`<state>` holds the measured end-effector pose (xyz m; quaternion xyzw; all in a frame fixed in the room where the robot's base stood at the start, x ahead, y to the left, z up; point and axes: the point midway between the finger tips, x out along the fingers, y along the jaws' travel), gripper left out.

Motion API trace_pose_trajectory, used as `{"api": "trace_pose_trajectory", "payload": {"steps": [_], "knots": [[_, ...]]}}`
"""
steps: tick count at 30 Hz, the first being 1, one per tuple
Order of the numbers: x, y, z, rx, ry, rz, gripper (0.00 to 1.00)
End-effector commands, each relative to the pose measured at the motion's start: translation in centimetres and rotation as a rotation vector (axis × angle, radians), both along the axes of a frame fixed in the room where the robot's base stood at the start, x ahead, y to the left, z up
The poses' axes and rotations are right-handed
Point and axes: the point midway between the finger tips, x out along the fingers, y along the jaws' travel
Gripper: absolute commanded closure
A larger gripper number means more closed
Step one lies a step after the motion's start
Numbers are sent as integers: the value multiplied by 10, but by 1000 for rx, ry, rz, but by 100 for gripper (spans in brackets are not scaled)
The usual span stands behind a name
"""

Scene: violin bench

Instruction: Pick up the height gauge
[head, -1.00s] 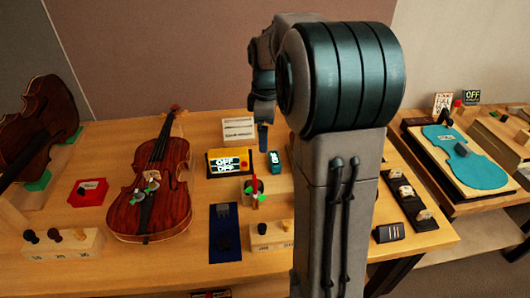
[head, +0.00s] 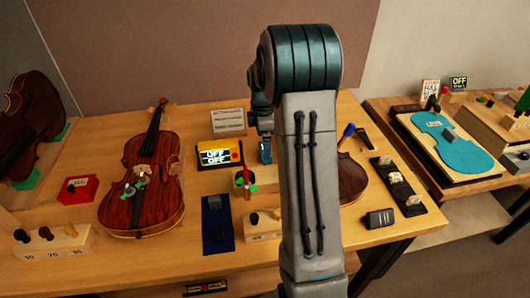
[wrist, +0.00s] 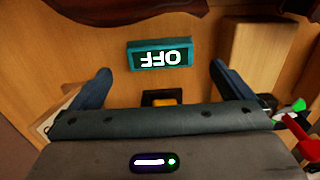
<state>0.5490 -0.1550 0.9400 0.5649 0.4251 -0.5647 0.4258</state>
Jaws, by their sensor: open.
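A small teal-framed block with a display reading OFF, which I take to be the height gauge (wrist: 134,57), lies on the wooden bench in the wrist view. Its display appears upside down there. My gripper (wrist: 160,70) is open, with one blue finger on each side of the gauge's position and nothing held. The fingers look apart from the gauge; the height between them is hard to tell. In the head view my gripper (head: 265,150) is by the yellow box, and it hides most or all of the gauge.
A yellow box with OFF displays (head: 235,149) stands left of my gripper, with a card (head: 228,121) behind. A red-and-green item (head: 245,180) and a wooden block (head: 262,230) are nearer. A violin (head: 145,190) lies left. A brown violin-shaped body (head: 352,180) is partly behind my arm.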

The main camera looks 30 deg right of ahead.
Motion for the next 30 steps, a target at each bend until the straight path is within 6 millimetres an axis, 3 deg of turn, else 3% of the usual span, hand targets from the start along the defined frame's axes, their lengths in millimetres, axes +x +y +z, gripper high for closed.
{"api": "trace_pose_trajectory", "payload": {"steps": [9, 17, 22, 30], "knots": [[-2, -1, -43, 2, 3, 0, 0], [-1, -1, -47, 1, 0, -1, 0], [-1, -1, -47, 1, 0, -1, 42], [-1, -1, -46, 1, 0, -1, 42]]}}
